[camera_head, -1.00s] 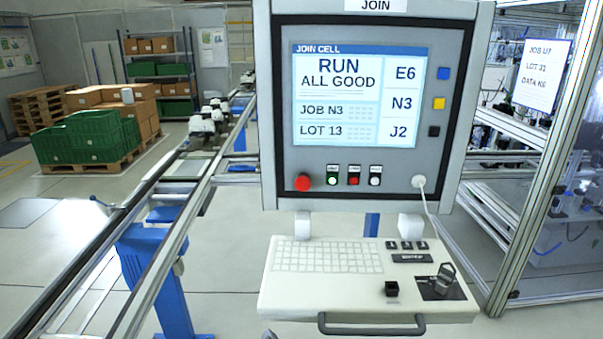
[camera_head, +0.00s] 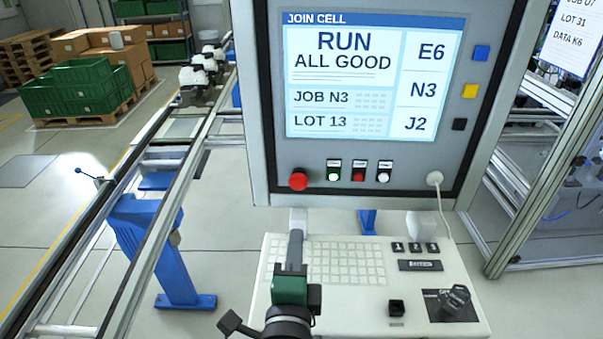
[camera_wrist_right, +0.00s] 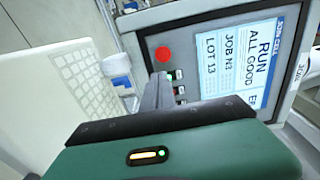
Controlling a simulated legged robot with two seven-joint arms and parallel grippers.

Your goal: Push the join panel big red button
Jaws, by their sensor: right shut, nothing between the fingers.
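The join panel (camera_head: 262,150) stands ahead of me with its screen reading RUN ALL GOOD. Its big red button (camera_head: 298,179) sits at the lower left of the panel face, left of a row of small buttons. It also shows in the right wrist view (camera_wrist_right: 163,54). My right gripper (camera_head: 296,236) is shut and empty, in front of the keyboard shelf and below the red button, apart from it in the picture. In the right wrist view its fingers (camera_wrist_right: 161,78) point toward the panel. My left gripper is not in view.
The keyboard shelf (camera_head: 455,250) juts out below the panel, with a key switch (camera_head: 455,300) on its right. A conveyor rail (camera_head: 150,225) runs along the left. A metal-framed enclosure (camera_head: 535,150) stands at the right. Green crates (camera_head: 70,95) are far off.

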